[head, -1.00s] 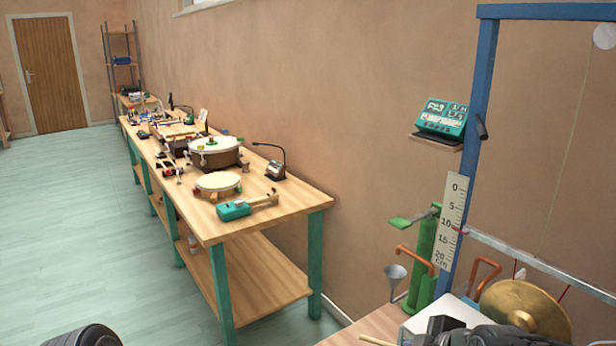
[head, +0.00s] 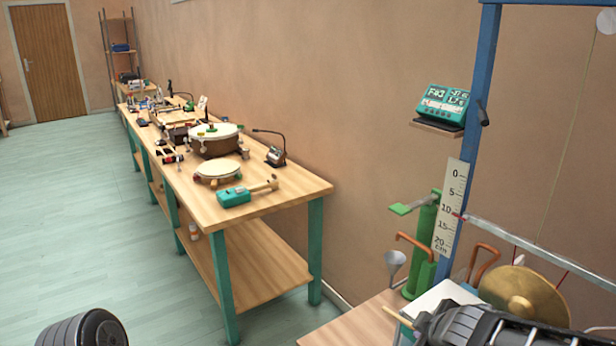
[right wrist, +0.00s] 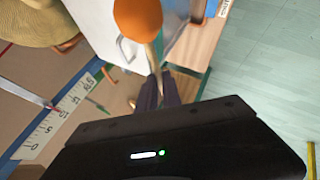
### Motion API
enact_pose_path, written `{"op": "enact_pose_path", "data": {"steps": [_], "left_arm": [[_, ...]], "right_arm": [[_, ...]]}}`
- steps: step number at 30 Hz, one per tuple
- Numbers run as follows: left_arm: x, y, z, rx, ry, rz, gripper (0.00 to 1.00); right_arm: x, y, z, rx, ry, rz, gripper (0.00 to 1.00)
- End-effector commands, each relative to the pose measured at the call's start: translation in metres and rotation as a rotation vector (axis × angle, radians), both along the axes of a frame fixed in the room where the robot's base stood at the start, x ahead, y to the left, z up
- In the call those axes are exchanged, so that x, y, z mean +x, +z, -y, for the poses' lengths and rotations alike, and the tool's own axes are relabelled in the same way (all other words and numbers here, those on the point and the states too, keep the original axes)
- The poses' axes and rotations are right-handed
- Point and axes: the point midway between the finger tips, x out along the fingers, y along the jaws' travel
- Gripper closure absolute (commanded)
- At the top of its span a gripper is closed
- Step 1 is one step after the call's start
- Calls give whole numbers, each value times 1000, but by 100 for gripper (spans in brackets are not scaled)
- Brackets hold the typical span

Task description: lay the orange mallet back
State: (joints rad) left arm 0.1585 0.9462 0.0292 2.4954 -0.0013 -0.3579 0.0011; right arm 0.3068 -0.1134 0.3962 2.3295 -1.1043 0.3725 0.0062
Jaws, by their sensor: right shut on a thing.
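The orange mallet (right wrist: 138,18) has a round orange head and a thin pale handle. In the right wrist view my right gripper (right wrist: 160,90) is shut on the handle, with the head beyond the fingertips. The head shows in front of a white box (right wrist: 95,22); I cannot tell whether it touches anything. In the head view my right arm covers the lower right corner and hides the mallet's head. A pale stick (head: 398,317) juts out left of it, perhaps the handle's end. My left gripper is out of sight; only a dark part of my left arm shows.
A gold cymbal (head: 524,296) and a blue frame (head: 484,130) stand at the right. A funnel (head: 394,260) and a green stand (head: 422,240) rise by the near wooden bench (head: 345,325). The floor at left is clear.

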Motion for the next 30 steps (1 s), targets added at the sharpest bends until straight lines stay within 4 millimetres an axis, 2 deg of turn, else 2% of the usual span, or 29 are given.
{"op": "enact_pose_path", "data": {"steps": [3, 6, 11, 20, 23, 30], "left_arm": [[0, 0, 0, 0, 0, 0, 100], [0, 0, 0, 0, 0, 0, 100], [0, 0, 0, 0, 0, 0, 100], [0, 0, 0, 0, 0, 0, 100], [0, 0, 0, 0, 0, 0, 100], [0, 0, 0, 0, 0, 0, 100]], "right_arm": [[21, 8, -2, 3, -37, 3, 100], [33, 13, -9, 3, 13, 2, 100], [35, 10, -27, 2, 64, 0, 100], [35, 10, -28, 2, 66, 0, 100], [34, 4, -27, 0, 64, -1, 100], [26, -27, -28, 0, 66, -1, 100]]}}
